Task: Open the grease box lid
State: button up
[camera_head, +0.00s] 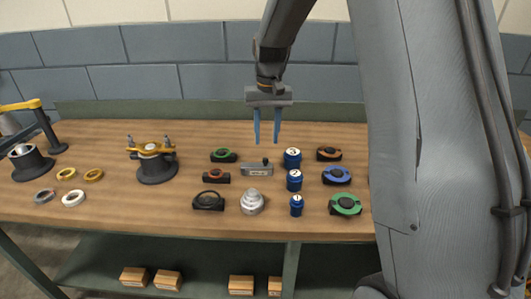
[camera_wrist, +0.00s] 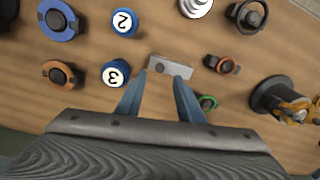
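A small grey metal box (camera_head: 257,170), which looks like the grease box, sits on the wooden table with a small dark knob at its top edge. It also shows in the wrist view (camera_wrist: 171,67), just beyond my fingertips. Its top looks covered, but the lid's edge is too small to make out. My gripper (camera_head: 267,141) hangs above the table over the box area, with its two blue fingers pointing down. In the wrist view the fingers (camera_wrist: 159,79) are apart with nothing between them.
Numbered blue canisters (camera_head: 293,158) stand close to the right of the box. Green (camera_head: 222,155) and orange-ringed (camera_head: 215,176) parts lie to its left. A silver stepped part (camera_head: 252,202) stands in front. A black fixture with a yellow top (camera_head: 155,160) is farther left.

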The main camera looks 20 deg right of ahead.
aim_at(265, 158)
jog(key=shift+w+f, duration=0.15)
jog(key=shift+w, duration=0.1)
notch_tip(265, 158, down, 7)
jog(key=shift+a+f+p, duration=0.1)
jog(key=shift+f+p, duration=0.1)
jog(key=shift+p, duration=0.85)
jog(key=shift+c, duration=0.4)
grip_shut()
